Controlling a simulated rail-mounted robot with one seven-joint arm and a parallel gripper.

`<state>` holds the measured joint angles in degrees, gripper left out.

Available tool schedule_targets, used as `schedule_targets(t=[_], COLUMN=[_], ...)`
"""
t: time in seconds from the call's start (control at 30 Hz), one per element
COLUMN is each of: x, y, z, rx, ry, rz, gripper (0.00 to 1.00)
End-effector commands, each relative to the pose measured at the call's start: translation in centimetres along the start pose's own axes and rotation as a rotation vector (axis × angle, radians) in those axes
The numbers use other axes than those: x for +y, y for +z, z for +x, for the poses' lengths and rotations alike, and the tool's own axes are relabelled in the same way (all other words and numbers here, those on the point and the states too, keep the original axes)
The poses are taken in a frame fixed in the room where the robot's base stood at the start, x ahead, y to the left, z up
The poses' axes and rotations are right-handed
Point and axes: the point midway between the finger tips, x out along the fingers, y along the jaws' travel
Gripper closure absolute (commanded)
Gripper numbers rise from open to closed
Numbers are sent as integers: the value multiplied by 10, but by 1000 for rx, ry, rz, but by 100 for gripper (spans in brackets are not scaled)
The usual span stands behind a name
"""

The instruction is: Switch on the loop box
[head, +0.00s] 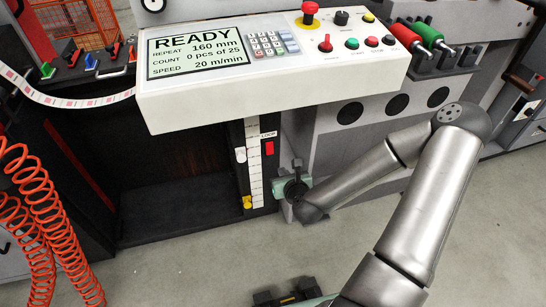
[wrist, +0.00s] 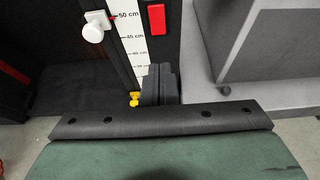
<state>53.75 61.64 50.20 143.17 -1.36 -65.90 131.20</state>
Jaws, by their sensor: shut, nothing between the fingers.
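The loop box (head: 165,215) is the dark open cavity under the control panel. On its right post is a red rocker switch (head: 269,148) beside the word LOOP. The switch also shows near the top of the wrist view (wrist: 156,18). My gripper (head: 284,188) is below and to the right of the switch in the head view, apart from it. In the wrist view its dark fingers (wrist: 159,84) are together and empty, below the switch in the picture. I cannot tell whether the switch is on or off.
A white scale strip (head: 254,165) runs down the post, with a white knob (head: 240,155) and a yellow knob (head: 247,202) beside it. The control panel (head: 270,75) overhangs above, its screen reading READY. Orange coiled hoses (head: 30,185) hang at left. Open floor lies in front.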

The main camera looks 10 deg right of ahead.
Motion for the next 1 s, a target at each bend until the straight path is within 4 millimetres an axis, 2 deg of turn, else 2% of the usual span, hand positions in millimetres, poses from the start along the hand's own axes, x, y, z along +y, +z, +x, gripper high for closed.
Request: schedule_targets(t=[0.3, 0.5, 0.7, 1.0], x=[1, 1, 0, 0], y=[-3, 4, 10, 11], z=[70, 103, 120, 122], rx=[-2, -2, 0, 1], ry=[1, 0, -1, 1], rz=[-2, -3, -2, -1], gripper=[100, 100, 100, 100])
